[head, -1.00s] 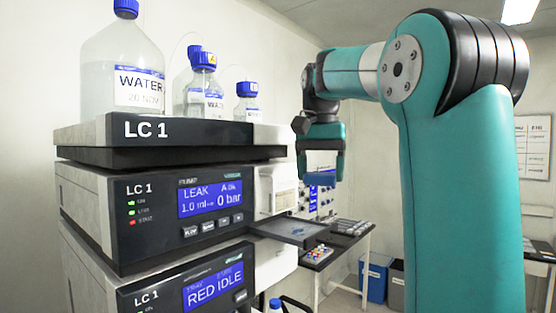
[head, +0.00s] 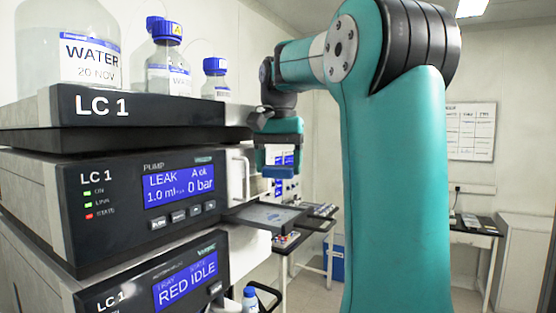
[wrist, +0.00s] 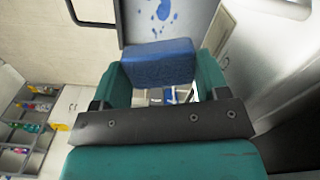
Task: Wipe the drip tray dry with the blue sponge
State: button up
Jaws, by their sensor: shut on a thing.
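My gripper (head: 279,166) is shut on the blue sponge (head: 279,172), which hangs below its fingers in the head view. In the wrist view the sponge (wrist: 158,64) is a blue block between the teal fingers of my gripper (wrist: 157,75). The drip tray (head: 250,218) is a shallow grey tray sticking out from the right side of the LC 1 stack. The sponge is above the tray, apart from it. In the wrist view the drip tray (wrist: 195,28) lies beyond the sponge, with several blue wet spots (wrist: 165,10) on it.
The LC 1 stack (head: 130,195) stands at the left, with blue-capped water bottles (head: 165,68) on top. A bench (head: 318,222) with small items stands behind. A blue-capped bottle (head: 250,298) is lower down.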

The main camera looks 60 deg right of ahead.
jog(key=b, duration=0.6)
send_over(278, 215)
notch_tip(278, 215, down, 6)
jog(key=shift+d, duration=0.1)
jog(key=shift+f+b, duration=1)
dwell(0.5)
